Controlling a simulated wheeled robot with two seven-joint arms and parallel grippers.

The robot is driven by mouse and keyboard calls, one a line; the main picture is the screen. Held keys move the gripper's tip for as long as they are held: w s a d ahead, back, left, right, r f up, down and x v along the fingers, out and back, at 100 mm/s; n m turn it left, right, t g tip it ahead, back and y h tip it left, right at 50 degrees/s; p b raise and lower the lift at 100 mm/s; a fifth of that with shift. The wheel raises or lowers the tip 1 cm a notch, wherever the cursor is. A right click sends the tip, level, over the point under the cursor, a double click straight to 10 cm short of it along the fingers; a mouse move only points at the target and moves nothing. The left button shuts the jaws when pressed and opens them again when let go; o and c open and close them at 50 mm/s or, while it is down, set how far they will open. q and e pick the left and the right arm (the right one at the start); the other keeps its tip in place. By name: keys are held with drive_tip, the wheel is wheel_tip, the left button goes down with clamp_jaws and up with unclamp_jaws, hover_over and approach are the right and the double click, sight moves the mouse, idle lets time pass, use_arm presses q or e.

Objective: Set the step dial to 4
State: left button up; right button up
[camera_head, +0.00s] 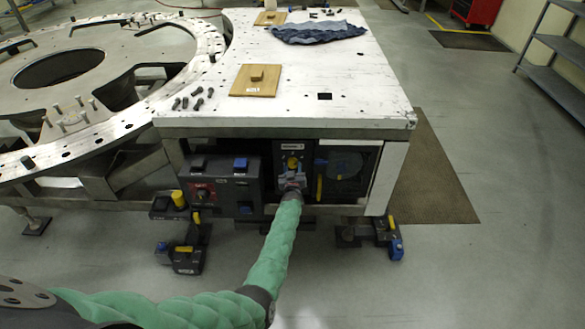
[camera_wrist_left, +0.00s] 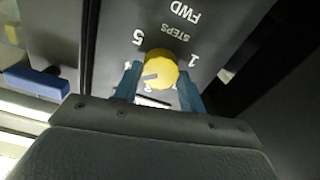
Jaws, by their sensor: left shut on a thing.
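The step dial is a round yellow knob on a dark panel under the front edge of the white table. In the wrist view the dial (camera_wrist_left: 160,69) sits below the word STEPS, with a 5 at its upper left and a 1 at its right. A dark mark on its face points toward the lower left; the numbers there are partly hidden. My left gripper (camera_wrist_left: 160,85) has its blue fingers on both sides of the dial, shut on it. In the head view the dial (camera_head: 292,163) shows just above my left gripper (camera_head: 291,184). My right gripper is not in view.
The white table (camera_head: 340,75) overhangs above. Open floor lies in front.

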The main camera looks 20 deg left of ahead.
use_arm(q)
drive_tip(key=shift+d+f+m, duration=0.1)
drive_tip(key=shift+f+m, duration=0.05)
drive_tip(key=shift+m, duration=0.45)
drive_tip(key=o, duration=1)
